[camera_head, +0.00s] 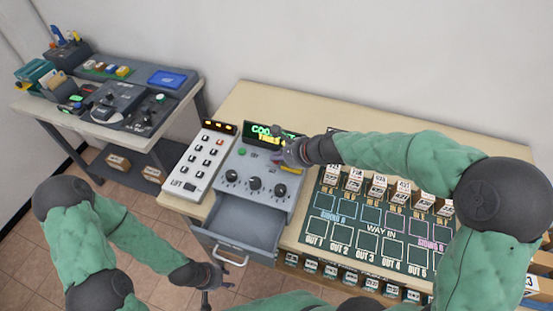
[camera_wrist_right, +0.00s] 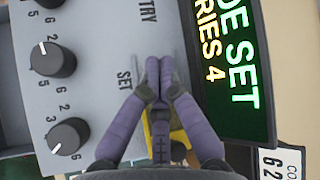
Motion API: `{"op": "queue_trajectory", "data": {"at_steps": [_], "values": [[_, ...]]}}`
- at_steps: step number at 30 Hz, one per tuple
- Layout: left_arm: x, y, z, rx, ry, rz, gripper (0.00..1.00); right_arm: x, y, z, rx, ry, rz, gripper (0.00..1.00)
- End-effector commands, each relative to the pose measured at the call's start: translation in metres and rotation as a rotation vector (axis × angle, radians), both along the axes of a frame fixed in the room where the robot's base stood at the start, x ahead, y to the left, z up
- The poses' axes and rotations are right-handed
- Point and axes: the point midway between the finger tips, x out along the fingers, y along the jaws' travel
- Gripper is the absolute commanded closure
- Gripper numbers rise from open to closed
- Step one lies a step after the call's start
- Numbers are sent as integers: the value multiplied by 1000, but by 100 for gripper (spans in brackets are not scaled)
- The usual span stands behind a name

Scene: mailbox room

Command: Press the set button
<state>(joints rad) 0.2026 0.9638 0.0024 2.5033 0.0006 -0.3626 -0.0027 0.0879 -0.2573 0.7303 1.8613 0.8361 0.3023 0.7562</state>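The grey console (camera_head: 243,191) on the long table has dark knobs and a display (camera_head: 262,131). In the right wrist view the display (camera_wrist_right: 236,70) shows green letters ending "DE SET" and yellow-green "RIES 4". The printed SET label (camera_wrist_right: 124,80) is beside my fingers. My right gripper (camera_head: 284,155) is over the console's upper right. Its fingertips (camera_wrist_right: 158,66) are together with nothing between them, at or just above the panel; contact cannot be told. No set button shows clearly; the fingers cover that area. A yellow part (camera_wrist_right: 162,138) shows beneath them. My left gripper (camera_head: 212,277) is low, by the open drawer.
The drawer (camera_head: 240,224) stands open below the console. A white LIFT button panel (camera_head: 202,162) stands left of it. A green board (camera_head: 345,222) with several stamp-like blocks lies to the right. A side desk (camera_head: 120,100) holds devices and a blue tray.

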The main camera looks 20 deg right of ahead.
Motion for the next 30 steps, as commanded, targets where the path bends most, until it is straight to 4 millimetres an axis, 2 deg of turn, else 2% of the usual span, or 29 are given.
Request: {"op": "queue_trajectory", "data": {"at_steps": [8,20,30], "values": [[0,0,14,0,0,0,60,0,0,14,0,1,1,100],[0,0,15,0,0,0,60,0,0,15,0,1,1,100],[0,0,41,0,0,0,60,0,0,42,0,1,1,100]]}}
